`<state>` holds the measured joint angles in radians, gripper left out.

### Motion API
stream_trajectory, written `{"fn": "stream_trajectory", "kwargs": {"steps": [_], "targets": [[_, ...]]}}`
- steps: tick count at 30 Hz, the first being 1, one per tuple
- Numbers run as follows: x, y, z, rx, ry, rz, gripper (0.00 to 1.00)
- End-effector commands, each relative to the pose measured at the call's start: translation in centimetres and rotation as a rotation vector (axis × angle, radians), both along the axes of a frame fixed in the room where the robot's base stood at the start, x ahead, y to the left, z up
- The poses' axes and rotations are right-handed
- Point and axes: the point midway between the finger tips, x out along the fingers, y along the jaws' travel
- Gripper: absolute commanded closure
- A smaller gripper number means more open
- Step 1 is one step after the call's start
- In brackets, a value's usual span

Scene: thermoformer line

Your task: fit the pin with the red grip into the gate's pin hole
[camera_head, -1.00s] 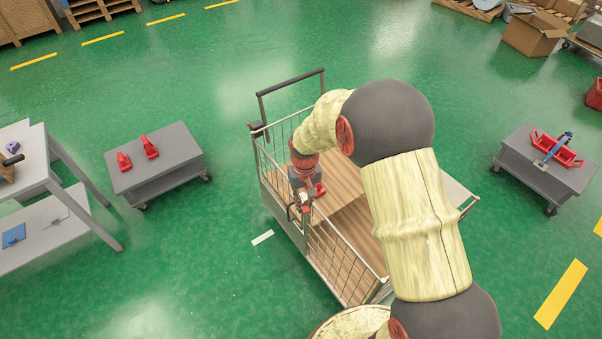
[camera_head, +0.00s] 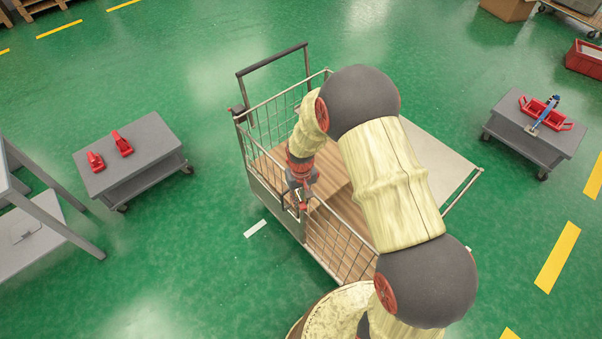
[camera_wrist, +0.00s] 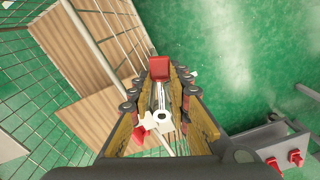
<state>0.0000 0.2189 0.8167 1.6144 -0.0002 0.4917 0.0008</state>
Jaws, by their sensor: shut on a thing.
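The cart (camera_head: 240,118) has wire-mesh sides and wooden decks, and stands before me. My gripper (camera_head: 301,200) is at the cart's near-left side, close to the top rail. In the wrist view my gripper (camera_wrist: 161,84) is shut on the red grip (camera_wrist: 160,68) of the pin, which shows as a red block between the fingertips. A pale metal fitting (camera_wrist: 165,127) with a ring-like end shows between the fingers, with a small red piece beside it. I cannot tell whether it belongs to the pin or the gate. The gate's pin hole cannot be made out.
A grey trolley (camera_head: 130,155) with two red items stands left of the cart. Another grey trolley (camera_head: 530,145) with a red tray and a blue-handled tool stands at the right. A table edge (camera_head: 40,215) is at the far left.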

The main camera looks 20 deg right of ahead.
Motion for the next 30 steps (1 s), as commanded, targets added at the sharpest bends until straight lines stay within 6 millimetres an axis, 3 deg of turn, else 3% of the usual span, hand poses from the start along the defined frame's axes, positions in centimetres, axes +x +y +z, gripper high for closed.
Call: {"fn": "stream_trajectory", "kwargs": {"steps": [1, 6, 9, 12, 15, 20, 26, 30], "targets": [[-0.6, 0.0, -2.6, 0.000, 0.008, -0.005, 1.00], [-3.3, -0.3, -8.3, 0.003, 0.057, -0.110, 1.00], [-6.3, -0.2, -10.4, 0.020, 0.145, -0.285, 1.00], [-8.8, 0.7, -11.2, 0.065, 0.263, -0.492, 1.00], [-10.3, 2.0, -10.9, 0.133, 0.382, -0.679, 1.00], [-10.7, 4.3, -8.9, 0.300, 0.577, -0.949, 1.00], [-8.5, 6.5, -5.4, 0.594, 0.781, -1.223, 1.00], [-5.6, 6.8, -2.4, 0.841, 0.876, -1.377, 1.00]]}}
